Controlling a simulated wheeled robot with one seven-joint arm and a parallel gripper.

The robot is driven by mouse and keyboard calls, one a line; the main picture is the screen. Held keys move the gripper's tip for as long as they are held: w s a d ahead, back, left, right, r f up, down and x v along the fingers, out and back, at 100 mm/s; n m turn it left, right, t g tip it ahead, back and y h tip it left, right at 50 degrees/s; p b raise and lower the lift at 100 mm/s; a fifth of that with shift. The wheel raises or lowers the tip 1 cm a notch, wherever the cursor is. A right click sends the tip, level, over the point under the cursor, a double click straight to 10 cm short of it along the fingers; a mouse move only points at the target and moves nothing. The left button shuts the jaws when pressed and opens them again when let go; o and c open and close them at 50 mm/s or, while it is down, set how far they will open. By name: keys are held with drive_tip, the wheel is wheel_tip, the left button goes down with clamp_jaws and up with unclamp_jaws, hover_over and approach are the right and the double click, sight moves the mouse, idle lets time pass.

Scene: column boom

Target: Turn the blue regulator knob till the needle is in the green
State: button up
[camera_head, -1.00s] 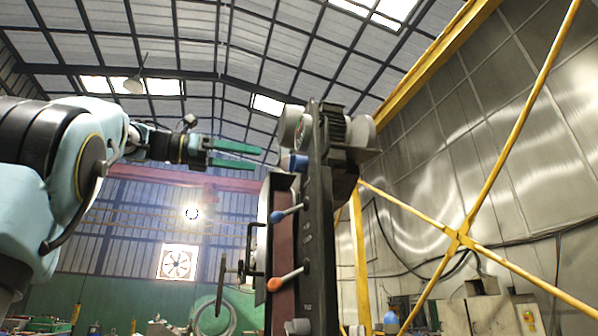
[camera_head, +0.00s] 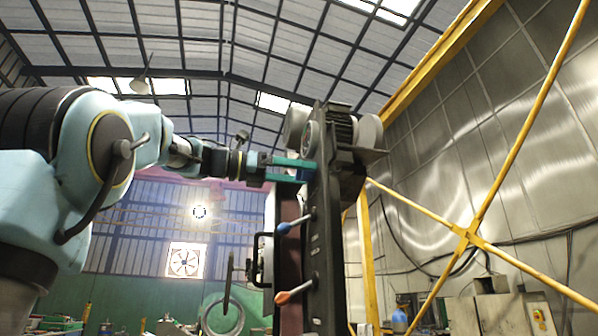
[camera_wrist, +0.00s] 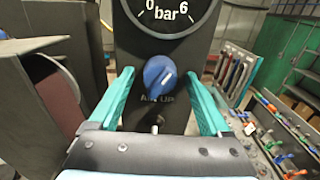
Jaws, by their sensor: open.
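The blue regulator knob (camera_wrist: 160,76) sits on the dark panel in the wrist view, between my two fingers. In the head view the knob (camera_head: 305,173) shows at the fingertips on the column. My gripper (camera_wrist: 160,88) is open, with one teal finger on each side of the knob; a gap shows on both sides. In the head view my gripper (camera_head: 298,170) reaches the column from the left. The gauge (camera_wrist: 168,12) is above the knob, marked "bar" with 0 and 6. Its upper part is cut off and its needle is not in view.
Below the knob, a blue-tipped lever (camera_head: 284,229) and an orange-tipped lever (camera_head: 284,297) stick out from the column. A motor (camera_head: 340,125) sits at its top. In the wrist view, a rack of coloured handles (camera_wrist: 285,140) lies to the right.

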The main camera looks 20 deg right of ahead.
clamp_jaws()
idle(0.6)
drive_tip(key=m+b, duration=0.2)
drive_tip(key=m, duration=0.2)
drive_tip(key=shift+f, duration=0.1)
drive_tip(key=m+b, duration=0.2)
drive_tip(key=m, duration=0.2)
drive_tip(key=shift+m, duration=0.3)
drive_tip(key=m+b, duration=0.2)
drive_tip(key=m, duration=0.2)
drive_tip(key=shift+w, duration=0.1)
drive_tip(key=shift+m+b, duration=0.5)
drive_tip(key=shift+m, duration=1.7)
drive_tip(key=shift+r, duration=0.2)
